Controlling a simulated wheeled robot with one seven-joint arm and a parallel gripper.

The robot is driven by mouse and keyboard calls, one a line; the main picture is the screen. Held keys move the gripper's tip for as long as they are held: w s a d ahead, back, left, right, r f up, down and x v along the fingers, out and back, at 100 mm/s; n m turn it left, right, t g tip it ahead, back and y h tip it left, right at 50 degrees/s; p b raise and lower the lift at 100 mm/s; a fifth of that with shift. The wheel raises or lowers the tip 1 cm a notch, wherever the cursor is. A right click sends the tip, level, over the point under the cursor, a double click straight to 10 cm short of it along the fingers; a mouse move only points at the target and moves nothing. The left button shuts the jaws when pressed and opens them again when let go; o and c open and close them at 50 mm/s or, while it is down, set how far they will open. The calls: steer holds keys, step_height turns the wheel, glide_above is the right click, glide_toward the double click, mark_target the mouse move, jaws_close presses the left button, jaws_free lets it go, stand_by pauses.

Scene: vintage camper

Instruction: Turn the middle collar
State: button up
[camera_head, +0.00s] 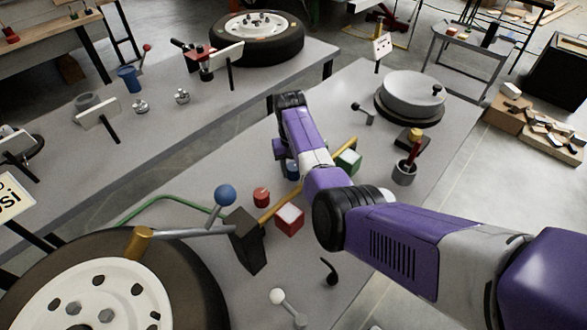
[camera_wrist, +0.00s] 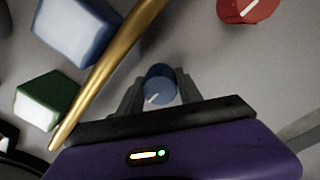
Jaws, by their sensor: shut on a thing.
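A short blue collar (camera_wrist: 160,85) with a white mark line on its top sits between the two dark fingers of my gripper (camera_wrist: 160,88) in the wrist view. My gripper is shut on it. In the head view the blue collar (camera_head: 292,171) shows only partly beside my arm. A red collar (camera_head: 261,197) stands to its left on the grey bench; it also shows at the top right of the wrist view (camera_wrist: 248,8), apart from my gripper. No other collar is visible; my arm hides part of the bench.
A long brass bar (camera_wrist: 105,75) runs close beside the fingers. Beyond it are a blue block (camera_wrist: 75,30) and a green block (camera_wrist: 45,98). A red block (camera_head: 289,219), a blue-knobbed lever (camera_head: 225,195) and a wheel (camera_head: 90,290) are at the near left. A round drum (camera_head: 412,92) is farther back.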

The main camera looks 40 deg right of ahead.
mark_target(293, 167)
steer(key=o, duration=1.4)
steer(key=shift+c, duration=0.2)
steer(key=shift+w+a+r, duration=0.1)
steer(key=shift+a+r, duration=0.05)
steer(key=shift+r, duration=3.8)
